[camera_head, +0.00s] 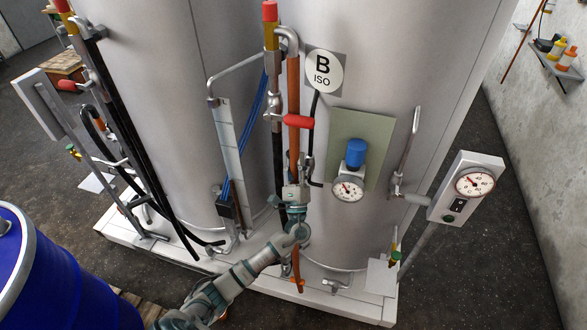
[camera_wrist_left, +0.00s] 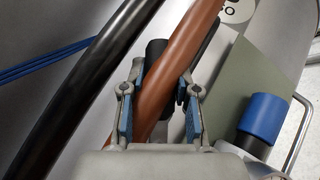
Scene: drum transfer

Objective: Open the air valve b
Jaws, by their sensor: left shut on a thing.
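My left gripper (camera_head: 297,188) is at the brown hose (camera_head: 293,100) on the front of the tank marked B. In the left wrist view, its two blue-padded fingers (camera_wrist_left: 157,100) stand on either side of the brown hose (camera_wrist_left: 188,50), which fills the gap. A dark cylinder (camera_wrist_left: 155,48) shows partly behind the hose. A red lever handle (camera_head: 298,121) sticks out to the right above the gripper. A blue-capped regulator (camera_head: 355,153) with a gauge (camera_head: 348,188) is to the right. I cannot tell which part is air valve b. My right gripper is out of view.
Two large grey tanks (camera_head: 395,65) stand on a white base (camera_head: 352,303). A gauge box (camera_head: 468,187) stands at the right, and a blue drum (camera_head: 65,285) at the lower left. A black hose (camera_wrist_left: 75,95) runs beside the brown one. Open floor lies right of the base.

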